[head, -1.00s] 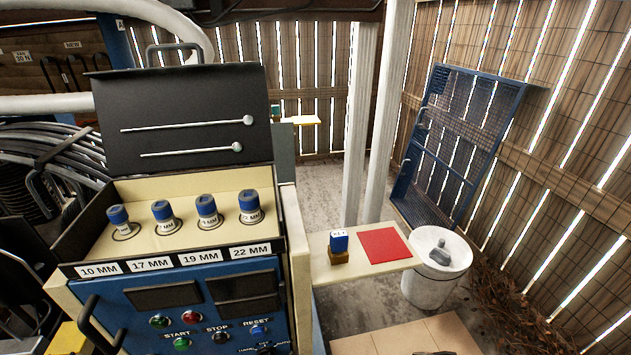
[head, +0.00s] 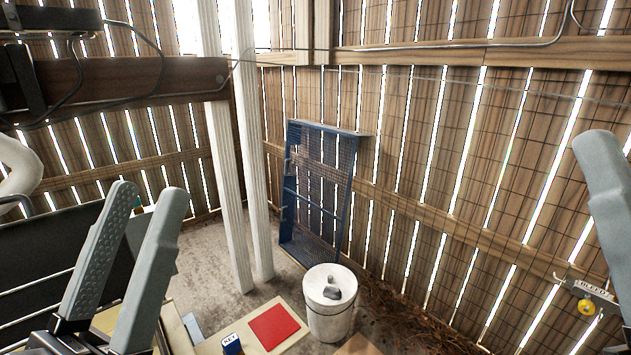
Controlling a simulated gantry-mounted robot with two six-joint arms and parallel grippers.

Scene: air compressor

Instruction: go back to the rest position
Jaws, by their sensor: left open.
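My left gripper (head: 147,193) is raised at the lower left of the head view. Its two grey fingers stand apart with nothing between them. They are in front of the black open lid (head: 55,245) of the socket box. At the right edge, one grey finger of my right gripper (head: 607,195) shows. The rest of that gripper is cut off by the frame, so I cannot tell how far it is opened. The sockets and the control panel are not in view.
A red mat (head: 273,326) and a blue block (head: 231,345) are on the shelf at the bottom. A white bucket (head: 328,318) stands beside it. A blue mesh gate (head: 318,190) leans on the wooden fence. White posts (head: 228,190) stand left of it. The middle air is clear.

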